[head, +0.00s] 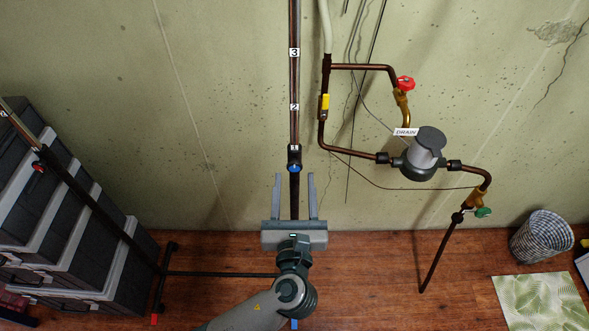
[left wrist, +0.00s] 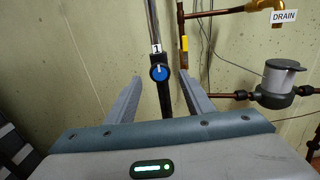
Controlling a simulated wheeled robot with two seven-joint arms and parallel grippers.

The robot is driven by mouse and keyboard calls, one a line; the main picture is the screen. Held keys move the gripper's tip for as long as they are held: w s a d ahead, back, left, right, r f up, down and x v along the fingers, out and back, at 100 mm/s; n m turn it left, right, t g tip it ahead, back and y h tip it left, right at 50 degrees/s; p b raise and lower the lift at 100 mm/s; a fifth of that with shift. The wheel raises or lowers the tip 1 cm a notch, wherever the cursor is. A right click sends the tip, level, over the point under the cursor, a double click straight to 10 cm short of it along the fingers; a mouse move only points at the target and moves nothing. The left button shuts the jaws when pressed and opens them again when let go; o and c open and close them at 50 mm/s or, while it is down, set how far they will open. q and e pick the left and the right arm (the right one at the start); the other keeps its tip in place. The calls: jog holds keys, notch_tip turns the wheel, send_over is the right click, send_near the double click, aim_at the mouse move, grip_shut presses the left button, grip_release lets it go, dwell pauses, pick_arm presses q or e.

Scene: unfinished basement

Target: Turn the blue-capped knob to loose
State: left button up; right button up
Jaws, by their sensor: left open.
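The blue-capped knob (head: 294,168) sits on a dark vertical pole against the wall in the head view. In the left wrist view the knob (left wrist: 159,73) shows a round blue face with a pale mark, just below a label reading 1. My left gripper (head: 294,180) is open and empty. Its two fingers point up the wall on either side of the pole, with their tips slightly below the knob in the head view. In the left wrist view the knob appears between the fingers, beyond the tips, and nothing touches it. My right gripper is not in view.
Copper piping with a red valve handle (head: 405,83), a grey meter (head: 425,152) and a green valve handle (head: 484,212) runs to the right. Stacked dark cases (head: 70,215) stand at left. A woven basket (head: 541,237) and a leaf-patterned mat (head: 543,302) are at right.

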aim_at(295, 169)
pick_arm(q)
jog(key=shift+w+p, duration=0.3)
jog(key=shift+w, duration=1.3)
jog(key=shift+c, duration=0.6)
jog(key=c, duration=0.9)
jog(key=shift+n, duration=1.5)
jog(key=shift+n+b, duration=0.55)
jog(key=shift+n, duration=1.35)
